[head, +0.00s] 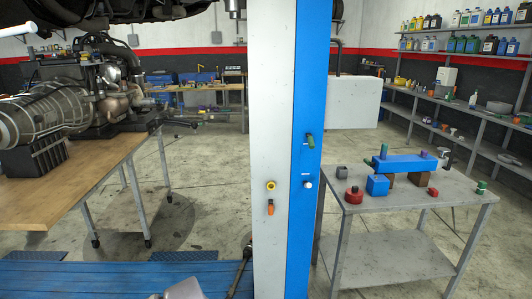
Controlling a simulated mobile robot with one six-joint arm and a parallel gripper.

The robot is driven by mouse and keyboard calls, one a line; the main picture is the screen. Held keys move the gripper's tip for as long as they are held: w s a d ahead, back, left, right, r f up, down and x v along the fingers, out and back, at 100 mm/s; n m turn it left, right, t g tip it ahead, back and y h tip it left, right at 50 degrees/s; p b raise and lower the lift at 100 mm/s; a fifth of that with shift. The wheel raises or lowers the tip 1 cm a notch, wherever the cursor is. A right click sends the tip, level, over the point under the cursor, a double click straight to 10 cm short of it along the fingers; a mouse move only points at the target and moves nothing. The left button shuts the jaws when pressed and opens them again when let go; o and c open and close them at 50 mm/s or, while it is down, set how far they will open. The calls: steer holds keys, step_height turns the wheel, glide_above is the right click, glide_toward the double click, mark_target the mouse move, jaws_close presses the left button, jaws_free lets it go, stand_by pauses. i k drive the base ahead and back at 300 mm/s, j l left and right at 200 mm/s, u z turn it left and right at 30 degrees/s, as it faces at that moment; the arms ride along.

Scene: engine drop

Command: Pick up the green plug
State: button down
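Several green pieces are in view, and I cannot tell for sure which is the plug. A green peg (383,151) stands upright at the left part of a blue bar on the grey metal table (400,198). A green piece (481,187) sits at the table's right edge. A green knob (310,140) sticks out from the blue side of the lift post.
The blue bar (408,163) spans blocks on the table. A blue cube (377,185), a red piece (354,195) and a grey cube (342,172) are nearby. The white and blue post (272,120) stands left of the table. A wooden bench (75,185) carries an engine.

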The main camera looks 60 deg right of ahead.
mark_target(481, 185)
steer(key=z, duration=3.55)
steer(key=u, duration=3.25)
steer(key=z, duration=3.25)
steer(key=i+l, duration=0.15)
steer(key=i, duration=0.75)
steer(key=i+l, duration=0.15)
steer(key=i, duration=0.75)
steer(key=i+l, duration=0.2)
steer(key=i, duration=0.65)
steer(key=i+l, duration=0.15)
steer(key=i, duration=0.75)
